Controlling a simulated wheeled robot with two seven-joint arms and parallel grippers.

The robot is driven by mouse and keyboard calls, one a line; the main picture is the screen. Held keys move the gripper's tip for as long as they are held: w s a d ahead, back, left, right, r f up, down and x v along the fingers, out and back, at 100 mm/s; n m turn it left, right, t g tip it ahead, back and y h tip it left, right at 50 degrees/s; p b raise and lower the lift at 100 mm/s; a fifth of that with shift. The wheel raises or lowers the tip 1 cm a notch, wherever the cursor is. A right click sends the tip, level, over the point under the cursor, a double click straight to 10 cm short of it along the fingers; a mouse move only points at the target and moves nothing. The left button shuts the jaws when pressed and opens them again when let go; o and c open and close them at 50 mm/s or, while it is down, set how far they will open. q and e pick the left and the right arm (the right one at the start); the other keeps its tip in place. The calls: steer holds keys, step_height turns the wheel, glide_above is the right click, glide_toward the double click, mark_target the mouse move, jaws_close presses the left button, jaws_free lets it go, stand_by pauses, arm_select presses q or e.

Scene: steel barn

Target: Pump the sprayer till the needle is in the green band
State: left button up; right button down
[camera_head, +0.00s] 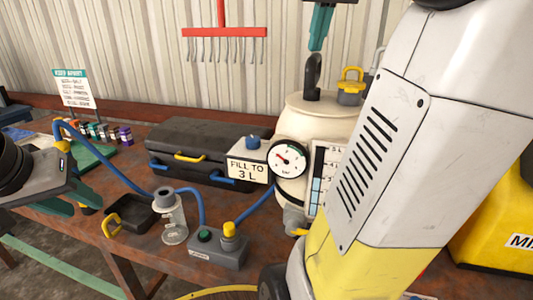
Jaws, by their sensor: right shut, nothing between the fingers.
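The cream sprayer tank (325,108) stands on the bench, partly hidden by my right arm.
A sign (248,170) reads "FILL TO 3 L". A black case (210,140) lies behind it. A yellow box (495,225) stands right.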

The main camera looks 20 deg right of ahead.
step_height(320, 180, up, 7)
stand_by(0.8)
stand_by(0.6)
steer(key=shift+f, duration=3.5)
steer(key=shift+r, duration=0.1)
step_height(320, 180, up, 7)
stand_by(1.9)
stand_by(0.4)
